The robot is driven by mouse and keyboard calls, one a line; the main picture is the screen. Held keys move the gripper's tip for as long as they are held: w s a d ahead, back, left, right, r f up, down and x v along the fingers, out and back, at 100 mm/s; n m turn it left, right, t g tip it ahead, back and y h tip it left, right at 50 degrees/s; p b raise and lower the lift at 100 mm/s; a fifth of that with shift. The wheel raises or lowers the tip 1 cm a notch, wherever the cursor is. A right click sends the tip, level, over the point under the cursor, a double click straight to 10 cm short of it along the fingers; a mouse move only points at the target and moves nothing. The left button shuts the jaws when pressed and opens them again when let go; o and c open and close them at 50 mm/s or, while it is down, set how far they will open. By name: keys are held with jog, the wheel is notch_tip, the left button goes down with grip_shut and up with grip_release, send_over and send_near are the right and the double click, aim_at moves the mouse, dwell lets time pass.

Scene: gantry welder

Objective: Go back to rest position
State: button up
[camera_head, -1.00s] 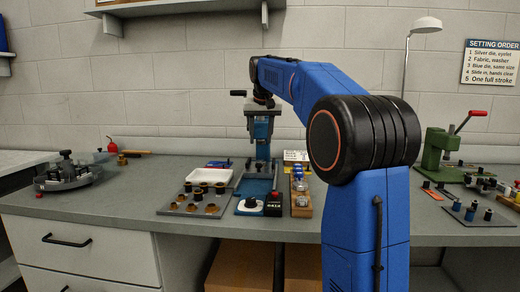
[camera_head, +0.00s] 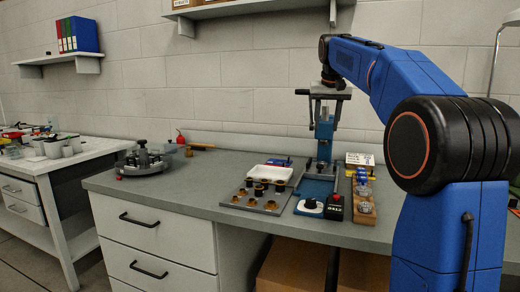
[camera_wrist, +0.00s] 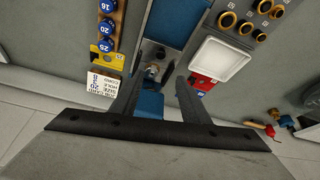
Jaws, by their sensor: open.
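My gripper (camera_head: 326,102) is at the end of my blue arm, above the blue press-like fixture (camera_head: 324,142) on the grey workbench (camera_head: 210,197). In the wrist view my gripper (camera_wrist: 155,92) has its two dark fingers spread apart. Nothing is held between them. The blue fixture (camera_wrist: 180,20) shows below and beyond the fingers, with a small metal part near its middle. I cannot tell whether the fingers touch the fixture.
A white tray (camera_head: 268,173), a plate with several dark and brass rings (camera_head: 245,203), a STOP box (camera_head: 334,208) and a wooden block of dies (camera_head: 365,207) crowd the fixture. A round fixture (camera_head: 144,160) stands left. A shelf (camera_head: 235,11) hangs above. The bench's left front is clear.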

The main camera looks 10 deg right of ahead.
jog(key=s+a+f+n, duration=0.1)
jog(key=s+a+f, duration=0.45)
jog(key=s, duration=0.45)
jog(key=s+a+f+n, duration=0.1)
jog(key=s+a+f, duration=0.45)
jog(key=s, duration=0.45)
jog(key=s+a+f+n, duration=0.1)
jog(key=s+a+f, duration=0.1)
jog(key=s+f, duration=0.9)
jog(key=s+a+f+n+y, duration=0.1)
jog(key=s+a+f, duration=0.1)
jog(key=s+f, duration=0.9)
jog(key=shift+a+f+t+y, duration=0.3)
jog(key=shift+a+f, duration=0.1)
jog(key=shift+f, duration=0.4)
